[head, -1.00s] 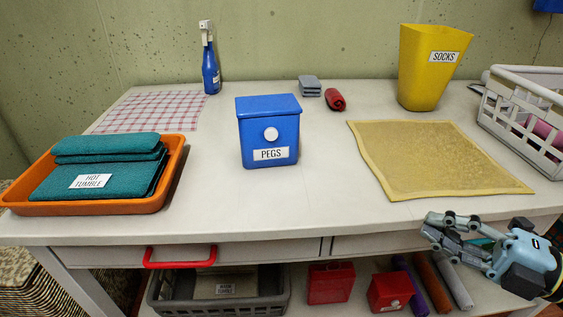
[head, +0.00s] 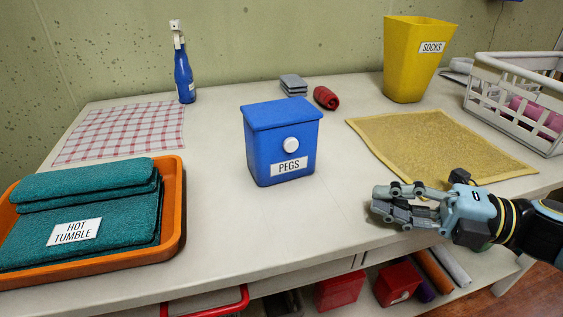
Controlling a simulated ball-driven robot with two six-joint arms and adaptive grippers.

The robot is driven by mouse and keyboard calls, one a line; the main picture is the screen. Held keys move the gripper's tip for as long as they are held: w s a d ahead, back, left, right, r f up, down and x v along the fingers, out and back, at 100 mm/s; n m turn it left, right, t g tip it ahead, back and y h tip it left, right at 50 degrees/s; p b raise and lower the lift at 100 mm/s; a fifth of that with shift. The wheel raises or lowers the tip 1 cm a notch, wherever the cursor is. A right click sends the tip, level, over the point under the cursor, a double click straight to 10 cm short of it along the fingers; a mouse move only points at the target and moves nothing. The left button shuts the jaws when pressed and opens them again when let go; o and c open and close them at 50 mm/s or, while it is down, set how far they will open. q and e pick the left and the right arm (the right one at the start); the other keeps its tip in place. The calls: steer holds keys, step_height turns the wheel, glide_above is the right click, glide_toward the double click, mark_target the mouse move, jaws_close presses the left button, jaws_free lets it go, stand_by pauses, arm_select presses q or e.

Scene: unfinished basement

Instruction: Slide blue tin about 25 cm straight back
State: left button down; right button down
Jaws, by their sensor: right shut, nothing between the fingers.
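The blue tin (head: 262,155) stands upright near the middle of the table, with a white "PEGS" label and a round white knob on its front. My right gripper (head: 385,204) is shut and empty. It is in front and to the right of the tin, near the table's front edge, apart from the tin and pointing left. My left gripper is not in the head view.
Behind the tin lie folded grey cloths (head: 293,85) and a red rolled cloth (head: 326,97). A blue spray bottle (head: 184,78), yellow bin (head: 408,70), yellow mat (head: 430,145), white basket (head: 515,115) and orange tray (head: 172,215) stand around. Tabletop directly behind the tin is mostly clear.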

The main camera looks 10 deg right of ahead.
glide_toward(275, 162)
steer(key=a, duration=0.1)
steer(key=s+a, duration=0.1)
steer(key=a, duration=0.1)
steer(key=shift+a, duration=0.3)
steer(key=shift+w+a, duration=0.1)
steer(key=shift+w, duration=1.1)
steer(key=shift+w+a, duration=0.1)
steer(key=shift+w, duration=0.5)
steer(key=shift+w, duration=0.1)
